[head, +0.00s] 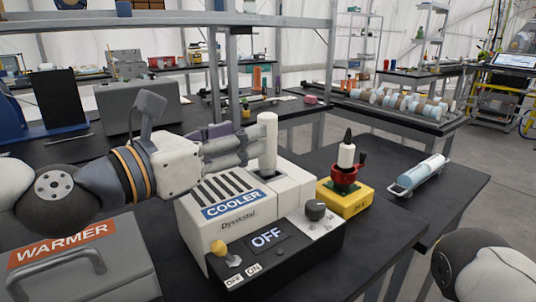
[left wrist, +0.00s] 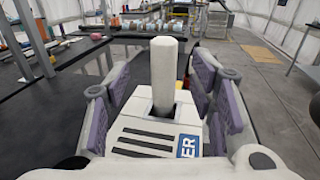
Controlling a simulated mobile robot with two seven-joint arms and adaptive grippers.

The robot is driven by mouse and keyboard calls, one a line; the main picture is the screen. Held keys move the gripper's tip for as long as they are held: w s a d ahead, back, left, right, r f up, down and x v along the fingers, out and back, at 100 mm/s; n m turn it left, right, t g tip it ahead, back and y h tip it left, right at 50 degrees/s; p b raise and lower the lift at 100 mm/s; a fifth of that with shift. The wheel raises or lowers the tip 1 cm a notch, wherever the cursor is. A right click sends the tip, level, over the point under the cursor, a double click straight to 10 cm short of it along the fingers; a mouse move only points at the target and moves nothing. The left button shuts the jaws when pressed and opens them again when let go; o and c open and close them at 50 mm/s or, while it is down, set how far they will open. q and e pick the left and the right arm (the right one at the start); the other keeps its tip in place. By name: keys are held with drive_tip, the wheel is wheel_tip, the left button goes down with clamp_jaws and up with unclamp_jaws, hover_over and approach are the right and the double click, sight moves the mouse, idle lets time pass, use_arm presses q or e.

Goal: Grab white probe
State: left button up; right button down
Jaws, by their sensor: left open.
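The white probe (head: 268,140) is a smooth upright cylinder standing in a square opening in the top of the white cooler (head: 193,222). My left gripper (head: 246,140) comes in from the left at the probe's height, open, with its fingertips close beside it. In the left wrist view the probe (left wrist: 163,75) stands between the spread purple-padded fingers (left wrist: 160,88), with a gap on both sides. I cannot tell whether anything touches in depth. The probe's lower end is hidden inside the cooler. My right gripper is out of view.
A dark control box (head: 275,255) with an OFF display and knobs stands in front of the cooler. A yellow base (head: 345,199) with a red holder is to its right, then a clear cylinder device (head: 420,173). A grey warmer (head: 85,265) sits front left.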

sight(268, 161)
use_arm(q)
drive_tip(key=x, duration=0.6)
drive_tip(key=shift+w+d, duration=0.1)
drive_tip(key=shift+d, duration=0.4)
clamp_jaws()
